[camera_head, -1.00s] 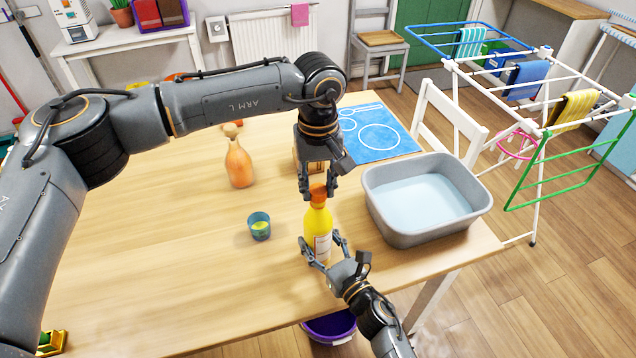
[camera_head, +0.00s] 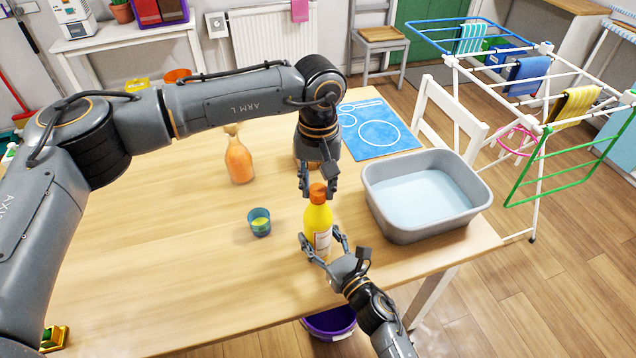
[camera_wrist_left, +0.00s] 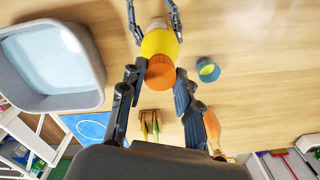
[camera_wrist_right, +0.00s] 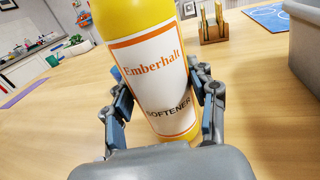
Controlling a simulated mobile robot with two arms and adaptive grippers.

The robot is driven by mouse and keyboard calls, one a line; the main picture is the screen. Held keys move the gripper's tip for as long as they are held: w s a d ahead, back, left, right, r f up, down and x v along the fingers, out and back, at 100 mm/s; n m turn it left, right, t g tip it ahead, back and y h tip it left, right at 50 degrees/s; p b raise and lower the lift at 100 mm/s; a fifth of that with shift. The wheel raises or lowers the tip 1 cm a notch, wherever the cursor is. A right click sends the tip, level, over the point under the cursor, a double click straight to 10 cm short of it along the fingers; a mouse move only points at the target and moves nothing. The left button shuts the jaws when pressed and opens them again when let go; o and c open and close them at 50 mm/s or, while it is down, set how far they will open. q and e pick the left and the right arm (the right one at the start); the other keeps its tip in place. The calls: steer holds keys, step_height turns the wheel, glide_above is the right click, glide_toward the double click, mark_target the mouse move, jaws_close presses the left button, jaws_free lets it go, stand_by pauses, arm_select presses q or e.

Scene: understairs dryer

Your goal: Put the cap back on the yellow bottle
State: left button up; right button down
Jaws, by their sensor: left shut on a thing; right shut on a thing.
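The yellow bottle (camera_head: 316,226) stands upright on the wooden table, with a white label reading "Emberhalt Softener" in the right wrist view (camera_wrist_right: 160,80). The orange cap (camera_head: 318,193) sits at the top of the bottle's neck, apparently in line with it; the thread is hidden. My left gripper (camera_wrist_left: 155,78) points down from above and is shut on the cap. It also shows in the head view (camera_head: 318,187). My right gripper (camera_head: 326,247) reaches in from the front and is shut around the bottle's lower body, also seen in the right wrist view (camera_wrist_right: 163,112).
A grey basin (camera_head: 374,203) of water stands close on the right. A blue glass (camera_head: 259,222) and an orange carafe (camera_head: 239,163) stand to the left. A blue mat (camera_head: 378,135) and a wooden holder (camera_wrist_right: 212,27) lie behind.

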arm_select(q)
steer(key=m, duration=0.9)
steer(key=shift+m, duration=0.4)
steer(key=o, duration=0.7)
steer(key=shift+r, duration=2.3)
